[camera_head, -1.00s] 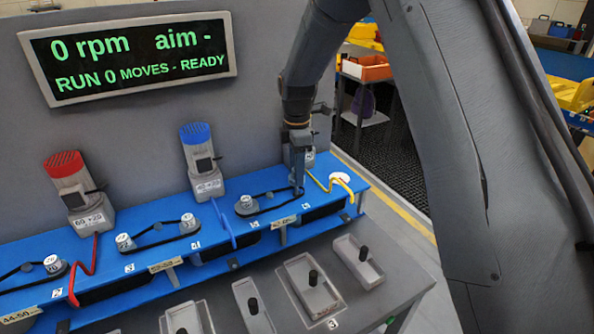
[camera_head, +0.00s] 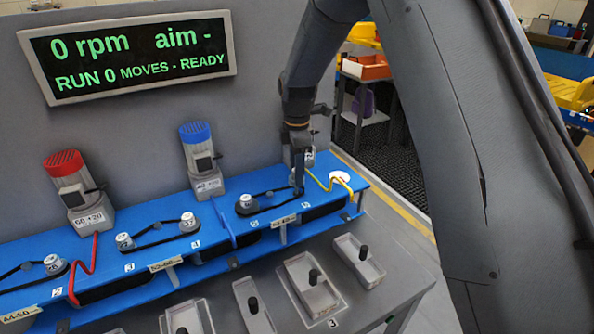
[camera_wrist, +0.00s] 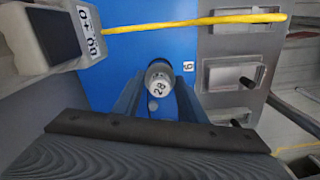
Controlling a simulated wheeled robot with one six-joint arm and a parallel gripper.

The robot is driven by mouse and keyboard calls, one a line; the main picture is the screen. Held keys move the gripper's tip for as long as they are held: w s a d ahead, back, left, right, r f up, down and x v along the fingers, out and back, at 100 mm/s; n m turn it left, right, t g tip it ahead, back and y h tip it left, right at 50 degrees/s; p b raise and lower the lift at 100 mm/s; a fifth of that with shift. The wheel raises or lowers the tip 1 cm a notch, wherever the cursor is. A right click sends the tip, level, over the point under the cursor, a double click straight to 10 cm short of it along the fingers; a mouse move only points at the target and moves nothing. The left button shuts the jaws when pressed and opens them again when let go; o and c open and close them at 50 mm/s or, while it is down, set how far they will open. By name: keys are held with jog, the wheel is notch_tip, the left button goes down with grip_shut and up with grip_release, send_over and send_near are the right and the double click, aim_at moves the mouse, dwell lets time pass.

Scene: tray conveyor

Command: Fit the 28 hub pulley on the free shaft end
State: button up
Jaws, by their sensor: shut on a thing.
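The 28 hub pulley (camera_wrist: 160,86) is a small grey-white cylinder with "28" on its face. It sits between the two fingers of my gripper (camera_wrist: 158,100) in the wrist view, and the gripper is shut on it. In the head view my gripper (camera_head: 299,188) points down at the right part of the blue deck (camera_head: 222,235), at the right end of a black belt. The fingers hide the pulley there. The shaft end under it is hidden, so I cannot tell whether the pulley is on it.
A pulley (camera_head: 246,203) stands at the belt's left end. A yellow cable (camera_head: 322,184) runs close right of my gripper. A grey motor (camera_wrist: 45,35) is near it in the wrist view. Trays with black pegs (camera_head: 312,288) line the front bench. The display (camera_head: 130,58) reads 0 rpm.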

jog(key=shift+f+b, duration=0.8)
jog(key=shift+f, duration=1.2)
jog(key=o, duration=1.2)
jog(key=shift+r+b, duration=1.2)
jog(key=shift+r, duration=2.75)
